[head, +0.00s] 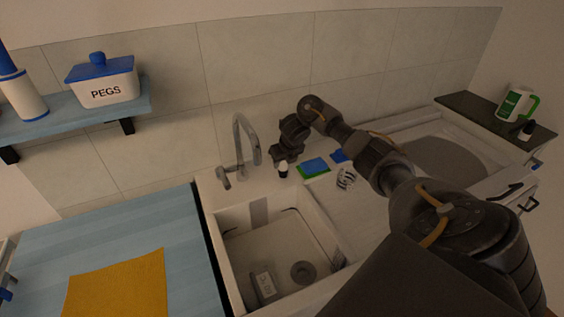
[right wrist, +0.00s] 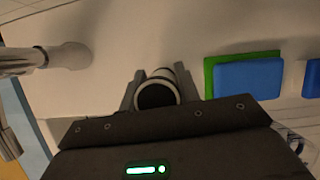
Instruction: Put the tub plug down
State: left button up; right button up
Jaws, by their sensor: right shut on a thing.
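My right gripper (head: 284,163) reaches down over the ledge behind the sink, right of the tap. It is shut on the tub plug (head: 283,172), a small white piece with a black part. In the right wrist view the plug (right wrist: 158,92) sits between the two fingers, its round black face toward the camera and its pale body beyond. The plug is at or just above the ledge; I cannot tell whether it touches. My left gripper is not in view.
A chrome tap (head: 240,150) stands left of the plug. A blue and green sponge (head: 313,167) lies close to its right, with another blue piece (head: 339,156) beyond. The sink basin (head: 270,250) opens in front. A blue worktop (head: 110,230) is at the left.

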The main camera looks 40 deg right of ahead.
jog(key=o, duration=0.9)
jog(key=shift+f, duration=0.15)
jog(key=shift+r, duration=0.35)
jog(key=shift+p+v, duration=2.45)
jog(key=shift+v, duration=3.4)
